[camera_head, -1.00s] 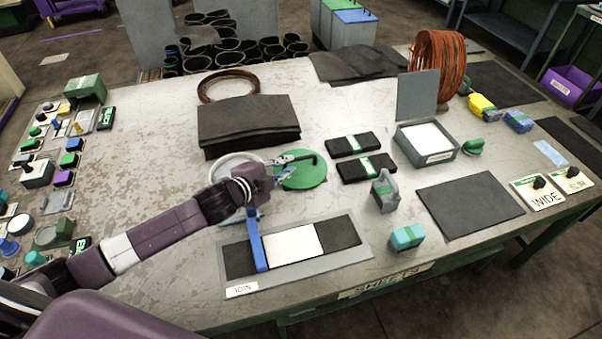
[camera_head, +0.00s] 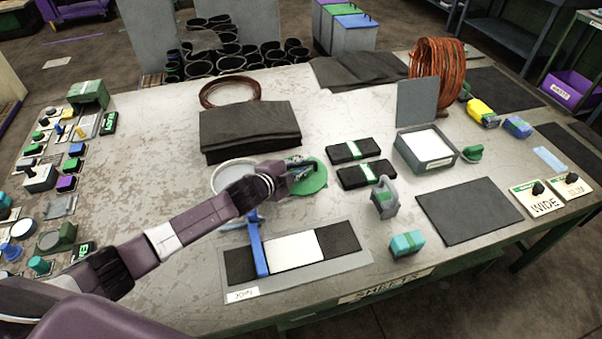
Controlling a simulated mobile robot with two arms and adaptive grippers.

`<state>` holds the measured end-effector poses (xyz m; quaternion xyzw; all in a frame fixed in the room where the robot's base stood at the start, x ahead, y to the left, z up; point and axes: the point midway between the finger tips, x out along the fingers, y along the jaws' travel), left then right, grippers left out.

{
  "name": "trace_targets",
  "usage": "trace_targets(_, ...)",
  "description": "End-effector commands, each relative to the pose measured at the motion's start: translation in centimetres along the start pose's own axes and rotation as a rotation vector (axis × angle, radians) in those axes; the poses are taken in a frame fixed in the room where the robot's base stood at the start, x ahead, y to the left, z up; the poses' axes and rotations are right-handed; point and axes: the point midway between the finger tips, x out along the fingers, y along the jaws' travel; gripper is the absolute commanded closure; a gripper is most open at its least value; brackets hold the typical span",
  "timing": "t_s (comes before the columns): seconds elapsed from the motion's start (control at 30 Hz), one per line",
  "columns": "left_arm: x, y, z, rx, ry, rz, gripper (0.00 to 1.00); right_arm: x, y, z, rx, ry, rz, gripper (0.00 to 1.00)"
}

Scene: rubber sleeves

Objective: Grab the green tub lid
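The green tub lid (camera_head: 318,179) is a flat round disc on the table, just right of a pale round tub (camera_head: 220,178). My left arm reaches in from the left across the tub's front edge. My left gripper (camera_head: 302,172) is low over the left part of the lid and covers some of it. The fingers are small and partly hidden by the wrist, so I cannot tell whether they grip the lid. My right gripper is not in view.
Black sheets (camera_head: 250,130) lie behind the tub. Two black packs with green bands (camera_head: 355,150) are right of the lid, with a grey dispenser (camera_head: 384,197) in front of them. A joining fixture with a blue bar (camera_head: 258,247) stands in front of the arm.

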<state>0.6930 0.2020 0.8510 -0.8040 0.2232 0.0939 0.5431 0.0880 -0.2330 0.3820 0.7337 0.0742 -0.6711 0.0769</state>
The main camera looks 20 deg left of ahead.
Motion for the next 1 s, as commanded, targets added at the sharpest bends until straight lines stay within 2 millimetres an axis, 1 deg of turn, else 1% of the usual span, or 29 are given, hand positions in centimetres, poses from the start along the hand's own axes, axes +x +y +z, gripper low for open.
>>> trace_targets(0.1, 0.0, 0.0, 0.0, 0.000, 0.000, 0.000, 0.86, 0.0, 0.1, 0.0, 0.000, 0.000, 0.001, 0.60)
trace_targets(0.23, 0.0, 0.0, 0.0, 0.000, 0.000, 0.000, 1.00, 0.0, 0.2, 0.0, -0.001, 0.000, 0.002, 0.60)
trace_targets(0.67, -0.1, -0.2, -0.1, 0.000, 0.000, -0.001, 1.00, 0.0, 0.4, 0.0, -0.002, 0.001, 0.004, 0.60)
trace_targets(0.77, -0.3, -0.8, -0.3, 0.001, 0.001, -0.003, 1.00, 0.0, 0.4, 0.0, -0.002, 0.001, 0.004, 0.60)
trace_targets(0.87, -0.8, -1.9, -0.8, 0.001, 0.001, -0.004, 1.00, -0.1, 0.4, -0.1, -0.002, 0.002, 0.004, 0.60)
trace_targets(0.97, -1.7, -3.8, -1.7, 0.003, 0.003, -0.007, 1.00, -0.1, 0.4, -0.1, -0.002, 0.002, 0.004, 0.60)
trace_targets(1.0, -2.1, -4.7, -2.1, 0.003, 0.004, -0.007, 1.00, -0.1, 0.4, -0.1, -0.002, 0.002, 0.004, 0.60)
